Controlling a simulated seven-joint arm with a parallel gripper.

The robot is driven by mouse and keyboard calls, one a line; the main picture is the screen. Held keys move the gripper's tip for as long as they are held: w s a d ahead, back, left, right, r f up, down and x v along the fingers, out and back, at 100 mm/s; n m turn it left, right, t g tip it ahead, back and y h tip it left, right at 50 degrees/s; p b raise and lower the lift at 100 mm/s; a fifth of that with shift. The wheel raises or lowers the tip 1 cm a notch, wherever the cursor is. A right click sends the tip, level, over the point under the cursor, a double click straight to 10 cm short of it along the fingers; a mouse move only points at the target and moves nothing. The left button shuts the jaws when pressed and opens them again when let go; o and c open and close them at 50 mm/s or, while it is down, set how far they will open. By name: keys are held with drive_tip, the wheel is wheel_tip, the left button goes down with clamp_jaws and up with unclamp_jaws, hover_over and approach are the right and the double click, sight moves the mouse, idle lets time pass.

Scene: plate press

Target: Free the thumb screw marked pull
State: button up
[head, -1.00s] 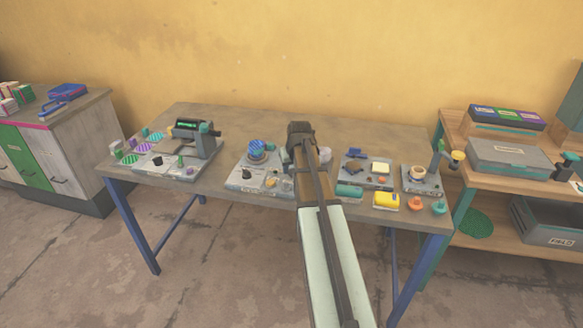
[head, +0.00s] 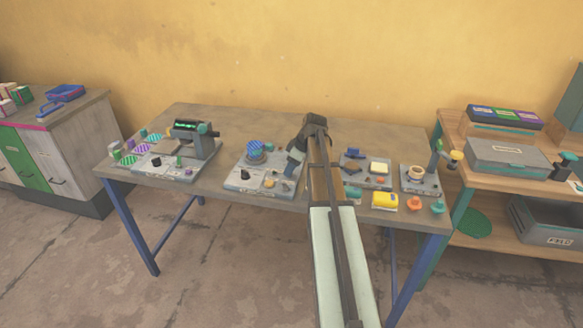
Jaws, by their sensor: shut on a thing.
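The middle fixture on the table is a grey base plate (head: 244,184) with a blue striped round part (head: 255,151), a black knob (head: 245,174) and small orange-tan parts (head: 270,183). No marking "pull" can be read at this size, so I cannot tell which part is the thumb screw.
A press with a lit display (head: 186,125) stands at the left, beside striped discs (head: 140,147). Right of my arm are another plate with small blocks (head: 378,168), a yellow block (head: 385,201) and a stand (head: 420,175). The table's back strip is clear.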

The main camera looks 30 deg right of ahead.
drive_tip(key=shift+n+g, duration=0.3)
drive_tip(key=shift+n, duration=0.5)
drive_tip(key=o, duration=1.1)
drive_tip(key=shift+c, duration=0.2)
drive_tip(key=v, duration=1.4)
drive_tip(key=shift+d, duration=0.3)
drive_tip(key=shift+w+a+f, duration=0.1)
drive_tip(key=shift+f, duration=0.05)
